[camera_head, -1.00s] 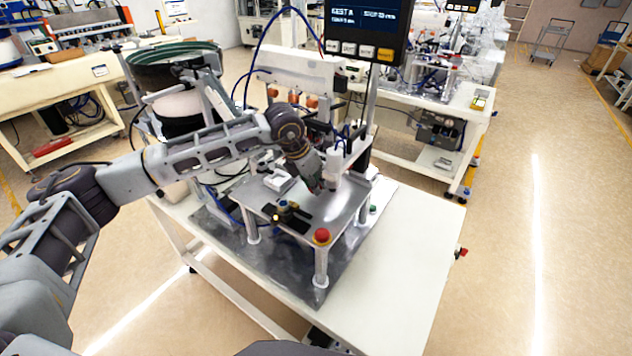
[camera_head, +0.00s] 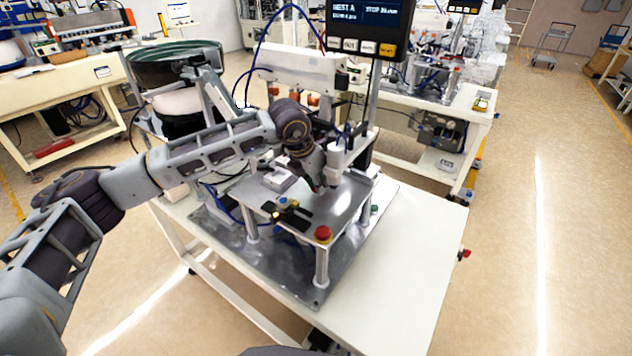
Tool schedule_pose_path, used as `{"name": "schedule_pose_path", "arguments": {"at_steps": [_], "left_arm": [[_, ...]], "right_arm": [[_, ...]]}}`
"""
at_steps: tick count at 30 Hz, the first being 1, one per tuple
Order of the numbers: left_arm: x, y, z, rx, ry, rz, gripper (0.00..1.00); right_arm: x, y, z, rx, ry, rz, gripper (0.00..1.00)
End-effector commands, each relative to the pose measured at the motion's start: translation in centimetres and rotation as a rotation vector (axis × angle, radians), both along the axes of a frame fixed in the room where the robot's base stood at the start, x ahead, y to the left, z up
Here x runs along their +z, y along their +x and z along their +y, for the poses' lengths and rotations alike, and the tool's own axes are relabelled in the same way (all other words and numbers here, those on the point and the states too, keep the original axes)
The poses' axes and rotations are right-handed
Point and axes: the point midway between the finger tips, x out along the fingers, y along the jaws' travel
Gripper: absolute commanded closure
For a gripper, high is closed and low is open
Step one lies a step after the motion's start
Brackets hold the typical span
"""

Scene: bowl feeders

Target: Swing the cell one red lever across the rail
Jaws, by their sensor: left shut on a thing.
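My left gripper (camera_head: 316,187) reaches in from the left over the metal plate (camera_head: 345,204) of the cell. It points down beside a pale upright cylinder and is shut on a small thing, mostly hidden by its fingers. A tiny trace of red shows at the fingertips, which fits the red lever, but its shape and the angle to the rail cannot be made out. My right gripper is not in view.
A red push button (camera_head: 323,234) stands on the plate's front corner. A black fixture (camera_head: 290,212) sits left of it. A display (camera_head: 366,25) hangs above. A small red fitting (camera_head: 464,254) sticks out at the white table's (camera_head: 405,270) right edge.

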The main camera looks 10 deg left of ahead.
Motion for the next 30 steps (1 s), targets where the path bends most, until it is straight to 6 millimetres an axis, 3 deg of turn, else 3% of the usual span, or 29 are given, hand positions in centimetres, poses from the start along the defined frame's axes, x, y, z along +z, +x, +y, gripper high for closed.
{"name": "schedule_pose_path", "arguments": {"at_steps": [2,3,8,20,30], "left_arm": [[0.1,0.0,0.0,0.001,-0.002,-0.001,1.00],[0.1,0.0,0.0,0.001,-0.002,-0.001,0.79],[0.1,0.0,0.0,0.001,-0.002,-0.001,0.59],[0.2,0.0,0.1,0.000,-0.001,-0.001,0.59],[2.8,-0.8,0.7,0.000,-0.001,-0.003,0.59]], "right_arm": [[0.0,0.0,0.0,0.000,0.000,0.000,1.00],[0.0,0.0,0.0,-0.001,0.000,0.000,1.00],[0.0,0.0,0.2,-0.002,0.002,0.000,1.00],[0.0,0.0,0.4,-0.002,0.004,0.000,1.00],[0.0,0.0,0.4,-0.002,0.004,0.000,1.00]]}}
